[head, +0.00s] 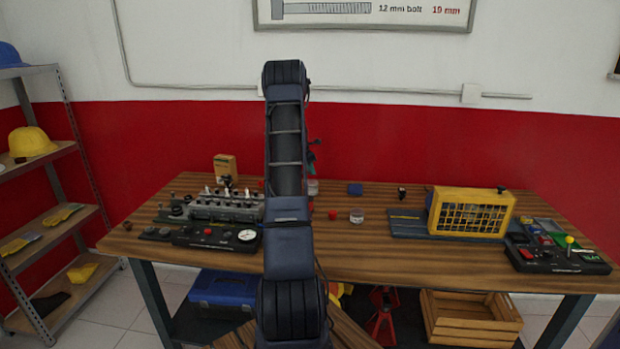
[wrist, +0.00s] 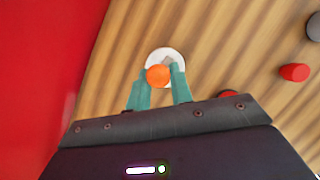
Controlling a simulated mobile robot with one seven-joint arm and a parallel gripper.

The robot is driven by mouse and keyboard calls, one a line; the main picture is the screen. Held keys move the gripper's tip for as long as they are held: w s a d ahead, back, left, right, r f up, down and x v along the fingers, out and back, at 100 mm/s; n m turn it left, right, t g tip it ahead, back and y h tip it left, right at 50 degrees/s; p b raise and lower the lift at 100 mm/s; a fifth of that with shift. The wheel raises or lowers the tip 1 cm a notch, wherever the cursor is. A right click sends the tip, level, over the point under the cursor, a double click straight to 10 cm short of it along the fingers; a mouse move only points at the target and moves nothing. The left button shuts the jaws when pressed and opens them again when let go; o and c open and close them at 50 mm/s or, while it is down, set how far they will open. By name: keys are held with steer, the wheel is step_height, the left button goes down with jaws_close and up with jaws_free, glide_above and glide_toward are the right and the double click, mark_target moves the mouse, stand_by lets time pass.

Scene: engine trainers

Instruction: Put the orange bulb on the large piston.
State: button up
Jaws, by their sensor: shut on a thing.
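My gripper (wrist: 161,73) has teal fingers shut on the orange bulb (wrist: 157,76), seen from above in the wrist view. Directly beyond the bulb is a pale round piece (wrist: 166,54), which looks like the large piston, with a small grey detail on its top. The bulb overlaps its near edge in the picture; I cannot tell whether they touch. In the head view this pale piece (head: 313,187) stands on the table just right of my arm, partly hidden. My arm hides most of the gripper and the bulb there.
A red cylinder (head: 333,214) and a smaller grey-white round piece (head: 357,216) stand nearby. An engine block (head: 226,206) is at the left, a yellow caged unit (head: 471,212) at the right. The red wall (wrist: 45,60) is close behind.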

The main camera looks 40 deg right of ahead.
steer(key=shift+f, duration=2.05)
steer(key=o, duration=0.9)
steer(key=shift+f, duration=0.1)
steer(key=shift+o, duration=0.2)
